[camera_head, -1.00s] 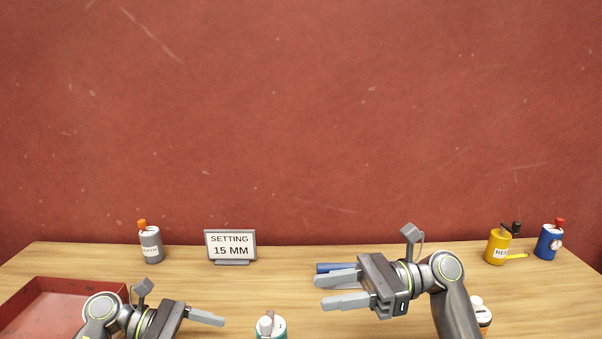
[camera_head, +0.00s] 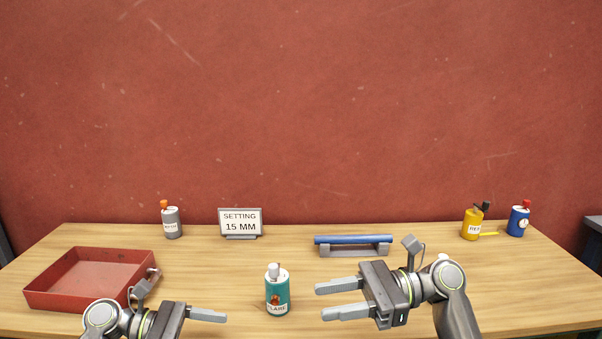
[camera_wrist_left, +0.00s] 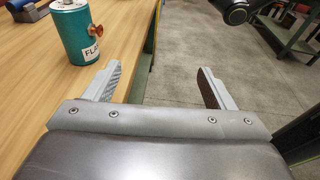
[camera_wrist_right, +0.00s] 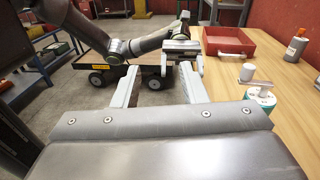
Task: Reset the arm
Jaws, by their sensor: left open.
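My right gripper (camera_head: 320,301) is in the head view, to the right of the teal can (camera_head: 278,294), above the table's front part. Its two fingers are apart with nothing between them. In the right wrist view (camera_wrist_right: 160,78) the gap is also empty. My left gripper (camera_head: 226,316) is low in the head view, left of the can, with one finger showing clearly. In the left wrist view (camera_wrist_left: 158,80) its fingers are wide apart and empty, at the edge of the table. Neither gripper touches an object.
On the wooden table (camera_head: 200,268) are a red tray (camera_head: 60,297), a grey bottle (camera_head: 171,224), a "SETTING 15 MM" sign (camera_head: 240,222), a blue bar (camera_head: 350,240) on a grey stand (camera_head: 352,251), a yellow can (camera_head: 472,226) and a blue can (camera_head: 518,222). A red wall (camera_head: 300,110) stands behind.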

